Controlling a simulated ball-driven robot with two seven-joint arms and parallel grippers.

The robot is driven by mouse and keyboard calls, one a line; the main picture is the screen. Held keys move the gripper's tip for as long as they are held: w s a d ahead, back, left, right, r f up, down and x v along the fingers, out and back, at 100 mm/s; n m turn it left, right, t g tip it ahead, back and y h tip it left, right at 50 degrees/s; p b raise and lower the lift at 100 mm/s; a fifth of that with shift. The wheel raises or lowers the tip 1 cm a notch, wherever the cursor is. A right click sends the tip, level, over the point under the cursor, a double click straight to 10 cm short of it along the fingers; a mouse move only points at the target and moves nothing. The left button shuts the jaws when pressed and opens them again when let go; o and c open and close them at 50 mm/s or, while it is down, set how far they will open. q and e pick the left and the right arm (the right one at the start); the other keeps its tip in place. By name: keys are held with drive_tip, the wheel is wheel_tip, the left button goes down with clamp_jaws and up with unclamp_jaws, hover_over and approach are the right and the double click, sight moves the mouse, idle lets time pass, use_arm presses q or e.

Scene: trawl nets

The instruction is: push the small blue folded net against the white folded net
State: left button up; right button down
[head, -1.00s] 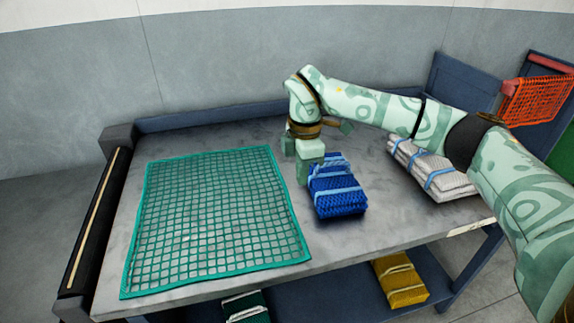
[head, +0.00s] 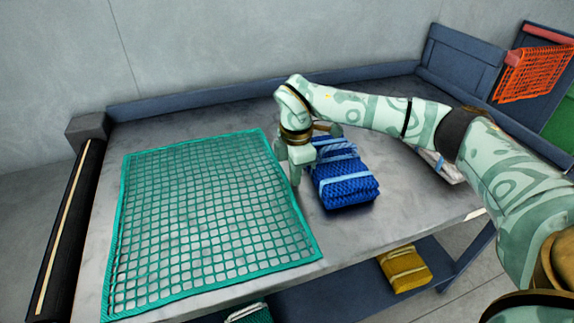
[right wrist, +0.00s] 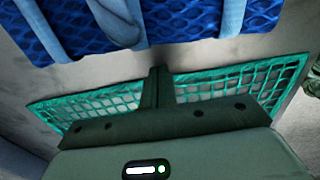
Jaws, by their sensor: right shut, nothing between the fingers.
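The small blue folded net (head: 347,188) lies on the grey table, bound with light blue bands. The white folded net (head: 447,172) lies to its right, mostly hidden behind my right arm; a gap of bare table separates the two. My right gripper (head: 296,180) is shut and empty, pointing down just left of the blue net. In the right wrist view the shut fingers (right wrist: 158,86) stand beside the blue net (right wrist: 90,22), which fills the top; I cannot tell whether they touch it. My left gripper is not in view.
A green net (head: 205,215) lies spread over the left of the table, just left of my right gripper. A raised blue-grey edge (head: 215,98) runs along the back. A yellow folded net (head: 405,268) lies on the shelf below. An orange net (head: 535,75) hangs at the right.

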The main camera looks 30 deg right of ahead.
sight(340, 159)
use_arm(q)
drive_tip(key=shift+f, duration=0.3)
use_arm(e)
drive_tip(key=shift+s+d+r, duration=0.1)
drive_tip(key=shift+s+d, duration=0.1)
drive_tip(key=shift+d, duration=0.45)
drive_tip(key=shift+s+d+r, duration=0.1)
drive_tip(key=shift+s+d, duration=0.1)
drive_tip(key=shift+d, duration=0.45)
